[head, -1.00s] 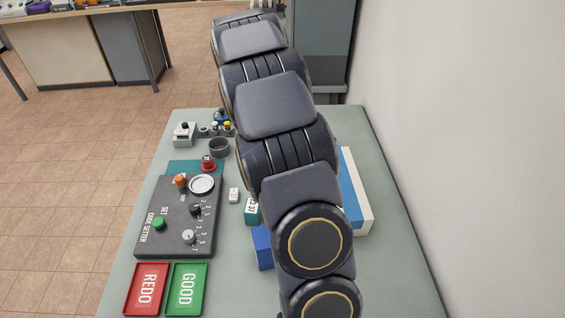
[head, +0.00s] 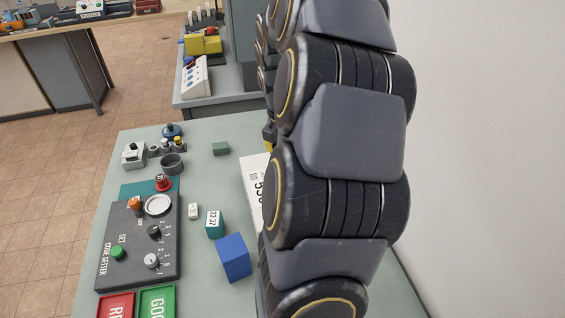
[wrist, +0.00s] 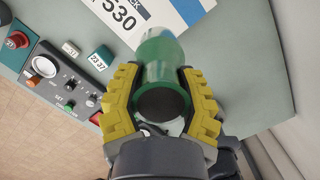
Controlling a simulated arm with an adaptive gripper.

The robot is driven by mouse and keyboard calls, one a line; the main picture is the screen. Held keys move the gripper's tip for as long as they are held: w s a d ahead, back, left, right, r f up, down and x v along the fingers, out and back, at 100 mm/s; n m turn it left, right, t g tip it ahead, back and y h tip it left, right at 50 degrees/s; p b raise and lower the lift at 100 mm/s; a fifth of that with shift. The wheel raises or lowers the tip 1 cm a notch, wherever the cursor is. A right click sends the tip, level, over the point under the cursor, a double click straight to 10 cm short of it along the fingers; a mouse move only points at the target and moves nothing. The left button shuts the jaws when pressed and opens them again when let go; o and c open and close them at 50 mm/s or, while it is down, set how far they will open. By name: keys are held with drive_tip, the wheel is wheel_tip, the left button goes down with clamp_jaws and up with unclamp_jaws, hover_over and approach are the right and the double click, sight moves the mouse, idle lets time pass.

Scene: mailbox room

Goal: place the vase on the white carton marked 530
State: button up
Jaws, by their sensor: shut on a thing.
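The green vase (wrist: 161,52) is between the yellow fingers of my gripper (wrist: 160,76) in the wrist view. My gripper is shut on it. A dark round end of the vase faces the wrist camera. The white carton marked 530 (wrist: 118,24) lies beyond the vase at the top of the wrist view, with a blue panel on it. The vase overlaps its near edge in the picture; I cannot tell the height gap. In the head view the carton (head: 252,176) shows only its left part; my arm hides the rest and the vase.
A blue block (head: 233,257) and a teal box marked 23 37 (head: 214,223) stand left of the carton. A dark code setter panel (head: 140,240) is farther left. A small green block (head: 220,149) lies behind. A wall (head: 480,170) bounds the right side.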

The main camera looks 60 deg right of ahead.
drive_tip(key=shift+w+d+f, duration=0.9)
drive_tip(key=shift+d+f, duration=0.45)
drive_tip(key=shift+f, duration=0.5)
drive_tip(key=shift+w+d+f, duration=0.85)
drive_tip(key=shift+d+f, duration=0.5)
drive_tip(key=shift+f, duration=0.45)
drive_tip(key=shift+w+d+f, duration=0.9)
drive_tip(key=shift+d+f, duration=0.45)
drive_tip(key=shift+f, duration=0.5)
drive_tip(key=o, duration=1.1)
drive_tip(key=shift+f, duration=0.15)
